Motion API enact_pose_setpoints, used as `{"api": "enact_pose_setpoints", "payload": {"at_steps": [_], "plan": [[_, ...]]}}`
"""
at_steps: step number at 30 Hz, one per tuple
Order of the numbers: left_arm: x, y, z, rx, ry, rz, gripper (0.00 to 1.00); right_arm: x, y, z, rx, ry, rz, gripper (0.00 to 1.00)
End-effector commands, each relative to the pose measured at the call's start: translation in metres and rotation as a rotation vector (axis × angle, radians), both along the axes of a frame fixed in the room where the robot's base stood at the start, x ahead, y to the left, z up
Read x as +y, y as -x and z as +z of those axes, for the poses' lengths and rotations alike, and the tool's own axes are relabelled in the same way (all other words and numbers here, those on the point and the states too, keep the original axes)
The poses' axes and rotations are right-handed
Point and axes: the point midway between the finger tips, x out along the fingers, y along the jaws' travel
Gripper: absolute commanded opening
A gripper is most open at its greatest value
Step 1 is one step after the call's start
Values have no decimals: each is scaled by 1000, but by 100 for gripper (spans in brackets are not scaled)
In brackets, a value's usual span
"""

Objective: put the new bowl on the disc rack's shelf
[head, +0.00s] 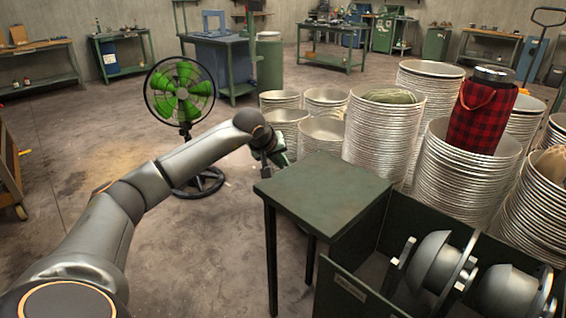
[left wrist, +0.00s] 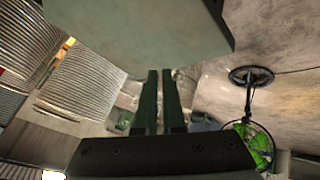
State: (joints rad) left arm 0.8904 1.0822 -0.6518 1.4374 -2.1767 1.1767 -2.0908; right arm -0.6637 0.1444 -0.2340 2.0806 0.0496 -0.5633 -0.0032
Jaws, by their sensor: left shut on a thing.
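My left gripper (head: 278,158) is just behind the far left side of the small green table (head: 325,190). In the left wrist view its two dark green fingers (left wrist: 160,76) are close together, with a narrow gap. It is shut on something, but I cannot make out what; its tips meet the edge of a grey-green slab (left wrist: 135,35). I see no bowl in it. Metal bowls stand in nested stacks, one tall stack (head: 383,128) behind the table. I cannot tell which bowl is the new one, or pick out the disc rack's shelf. My right gripper is not in view.
A green open-topped box (head: 335,289) at the front right holds shiny domed parts (head: 433,262). A red plaid container (head: 480,118) stands in a bowl stack. A green fan (head: 180,92) stands left of the gripper.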

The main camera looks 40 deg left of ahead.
Motion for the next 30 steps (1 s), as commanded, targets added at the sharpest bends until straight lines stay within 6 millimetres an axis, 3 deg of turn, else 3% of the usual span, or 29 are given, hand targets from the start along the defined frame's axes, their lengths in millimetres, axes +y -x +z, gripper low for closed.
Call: {"api": "enact_pose_setpoints", "payload": {"at_steps": [30], "plan": [[16,-3,3,-1,-2,2,0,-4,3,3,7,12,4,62]]}}
